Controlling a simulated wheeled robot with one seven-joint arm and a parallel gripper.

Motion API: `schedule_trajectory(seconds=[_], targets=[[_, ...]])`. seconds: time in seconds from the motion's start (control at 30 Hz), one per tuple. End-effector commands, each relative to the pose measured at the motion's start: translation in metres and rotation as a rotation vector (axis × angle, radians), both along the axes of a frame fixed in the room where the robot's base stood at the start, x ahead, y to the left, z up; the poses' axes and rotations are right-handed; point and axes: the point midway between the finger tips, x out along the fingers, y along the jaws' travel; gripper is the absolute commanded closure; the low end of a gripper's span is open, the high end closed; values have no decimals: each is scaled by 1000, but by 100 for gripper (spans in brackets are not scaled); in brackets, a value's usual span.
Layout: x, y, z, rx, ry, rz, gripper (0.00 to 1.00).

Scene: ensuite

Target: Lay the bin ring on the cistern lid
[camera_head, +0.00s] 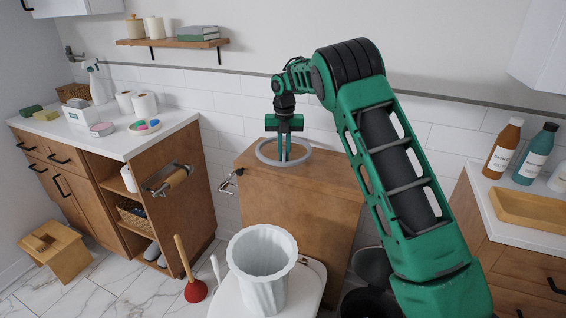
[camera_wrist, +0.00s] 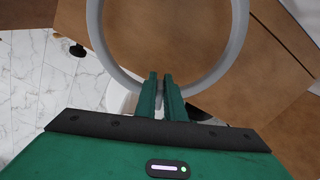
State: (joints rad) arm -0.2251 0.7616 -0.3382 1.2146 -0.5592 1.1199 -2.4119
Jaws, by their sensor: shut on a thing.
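The bin ring (camera_head: 309,155) is a thin light-grey hoop. My gripper (camera_head: 284,158) points down and is shut on its rim. In the wrist view the ring (camera_wrist: 238,42) extends beyond my fingertips (camera_wrist: 161,82), which pinch its near edge. The cistern lid (camera_head: 330,179) is the brown wooden top of the box behind the toilet. The ring is over the lid's left and back part and looks about level; I cannot tell whether it touches the lid. The wooden surface (camera_wrist: 165,45) shows through the ring in the wrist view.
A white fluted bin (camera_head: 262,275) stands on the closed toilet lid in front of the cistern. A toilet-roll holder (camera_head: 230,182) is at the cistern's left. A plunger (camera_head: 190,280) stands on the floor. Counters flank both sides. The cistern top looks clear.

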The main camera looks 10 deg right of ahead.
Motion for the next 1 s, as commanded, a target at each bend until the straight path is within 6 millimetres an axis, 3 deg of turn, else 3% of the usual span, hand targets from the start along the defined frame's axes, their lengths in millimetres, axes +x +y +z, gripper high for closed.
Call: schedule_trajectory(seconds=[0.2,0.53,0.57,0.6,0.63,1.0], targets=[[-1,0,-27,-1,2,0,100],[0,0,-30,-1,1,0,100],[0,1,-29,-1,0,0,84],[0,0,-29,-1,0,0,74],[0,0,-29,-1,0,0,72],[0,0,-24,-1,0,0,72]])
